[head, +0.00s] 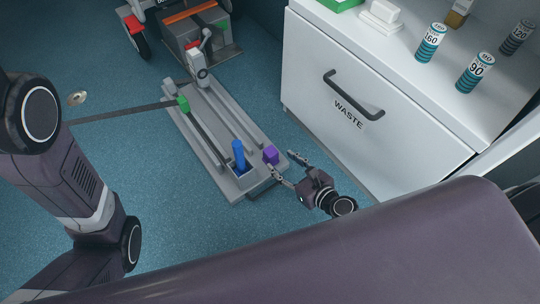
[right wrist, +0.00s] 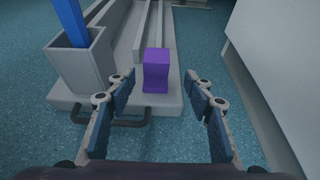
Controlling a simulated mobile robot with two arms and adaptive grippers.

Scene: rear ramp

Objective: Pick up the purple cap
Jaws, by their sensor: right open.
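The purple cap (head: 270,155) is a small block on the near right end of the grey ramp base (head: 208,165) on the floor. In the right wrist view the purple cap (right wrist: 156,70) stands upright, ahead of and between the fingers. My right gripper (head: 284,164) is open and empty, its two fingers pointing at the cap from the right in the head view. In the right wrist view my right gripper (right wrist: 159,92) shows a wide gap between its fingers, with no contact on the cap visible. My left gripper is not in view.
A blue bar (head: 239,155) stands in a grey holder (right wrist: 80,70) left of the cap. A white WASTE drawer cabinet (head: 365,110) rises to the right, with several labelled cans on top. A dark rod with a green piece (head: 183,104) crosses the ramp. Blue floor lies around.

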